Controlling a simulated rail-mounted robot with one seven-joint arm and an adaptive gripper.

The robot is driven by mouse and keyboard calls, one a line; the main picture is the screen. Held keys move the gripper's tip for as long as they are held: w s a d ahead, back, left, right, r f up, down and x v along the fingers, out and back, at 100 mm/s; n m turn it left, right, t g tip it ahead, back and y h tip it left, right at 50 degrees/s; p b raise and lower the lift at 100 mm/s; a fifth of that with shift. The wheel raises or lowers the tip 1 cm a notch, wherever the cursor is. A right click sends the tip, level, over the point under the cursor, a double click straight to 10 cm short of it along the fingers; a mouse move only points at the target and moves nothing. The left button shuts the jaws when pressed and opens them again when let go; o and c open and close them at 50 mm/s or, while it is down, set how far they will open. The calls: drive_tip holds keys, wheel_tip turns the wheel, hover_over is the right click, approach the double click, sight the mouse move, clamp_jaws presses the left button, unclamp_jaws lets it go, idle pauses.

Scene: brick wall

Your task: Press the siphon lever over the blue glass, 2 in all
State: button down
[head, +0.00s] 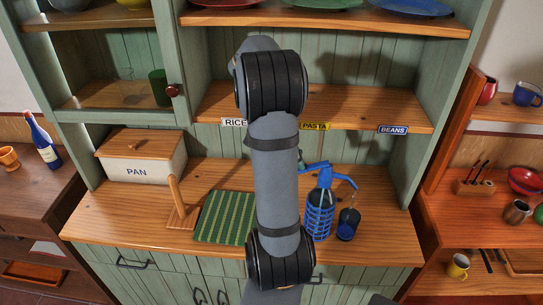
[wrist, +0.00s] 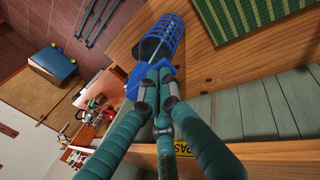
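The siphon (head: 320,215) stands upright on the wooden counter, a bottle in blue mesh with a blue head and a spout reaching right. The blue glass (head: 348,228) stands just right of it, below the spout tip; it looks dark above and blue below. In the wrist view the siphon's mesh (wrist: 170,35) and blue head show beyond my fingertips. My gripper (wrist: 158,78) has its teal fingers together at the siphon's head; whether they touch the lever I cannot tell. In the head view my arm hides most of the gripper. The glass is not clear in the wrist view.
A green striped mat (head: 225,217) lies left of the siphon, with a wooden stand (head: 180,205) and the PAN box (head: 140,163) farther left. A shelf (head: 365,108) with labels runs above the counter. The counter right of the glass is clear.

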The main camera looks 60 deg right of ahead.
drive_tip(key=shift+s+d+r, duration=0.1)
drive_tip(key=shift+s, duration=0.15)
drive_tip(key=shift+r+p, duration=0.7)
drive_tip(key=shift+p, duration=0.2)
drive_tip(key=shift+w+r+p, duration=0.1)
drive_tip(key=shift+r+p, duration=0.35)
drive_tip(key=s+d+r+p+v, duration=0.1)
drive_tip(key=p+v, duration=0.3)
drive_tip(key=v, duration=0.8)
drive_tip(key=shift+s+r, duration=0.4)
drive_tip(key=shift+s, duration=0.15)
